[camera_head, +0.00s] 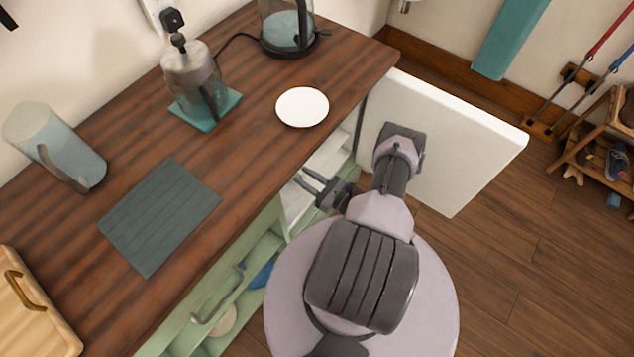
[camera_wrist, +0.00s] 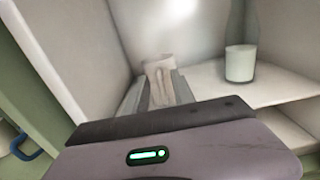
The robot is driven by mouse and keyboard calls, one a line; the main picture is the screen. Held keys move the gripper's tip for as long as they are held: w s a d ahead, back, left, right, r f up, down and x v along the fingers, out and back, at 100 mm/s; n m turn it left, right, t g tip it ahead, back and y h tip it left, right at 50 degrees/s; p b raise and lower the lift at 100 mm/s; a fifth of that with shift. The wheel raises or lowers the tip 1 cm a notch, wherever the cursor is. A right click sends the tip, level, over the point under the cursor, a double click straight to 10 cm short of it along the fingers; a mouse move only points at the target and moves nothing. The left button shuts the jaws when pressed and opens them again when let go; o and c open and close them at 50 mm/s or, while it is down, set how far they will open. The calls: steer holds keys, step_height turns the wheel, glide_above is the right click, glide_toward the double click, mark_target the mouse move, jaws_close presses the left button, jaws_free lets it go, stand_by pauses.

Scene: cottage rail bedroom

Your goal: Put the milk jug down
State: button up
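My gripper (camera_head: 300,174) reaches into the open white compartment of the green cabinet. Its two fingers stand apart, and no held thing shows between them in the head view. In the wrist view, a small beige thing with a darker slot (camera_wrist: 158,80) shows between and beyond the fingers (camera_wrist: 157,92). I cannot tell whether it touches them or whether it is the milk jug. A clear bottle with white milk in its lower part (camera_wrist: 240,62) stands upright on the shelf, right of the fingers and apart from them.
The white compartment door (camera_head: 450,150) is swung open right of my arm. The wooden counter (camera_head: 235,165) above holds a white plate (camera_head: 302,107), a dark mat (camera_head: 160,215), a tilted glass pitcher (camera_head: 55,145) and a kettle (camera_head: 288,28). The white shelf (camera_wrist: 275,88) has bare room near the bottle.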

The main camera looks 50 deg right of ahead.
steer(key=s+p, duration=0.2)
steer(key=s, duration=0.8)
steer(key=shift+d, duration=0.4)
steer(key=shift+s, duration=0.1)
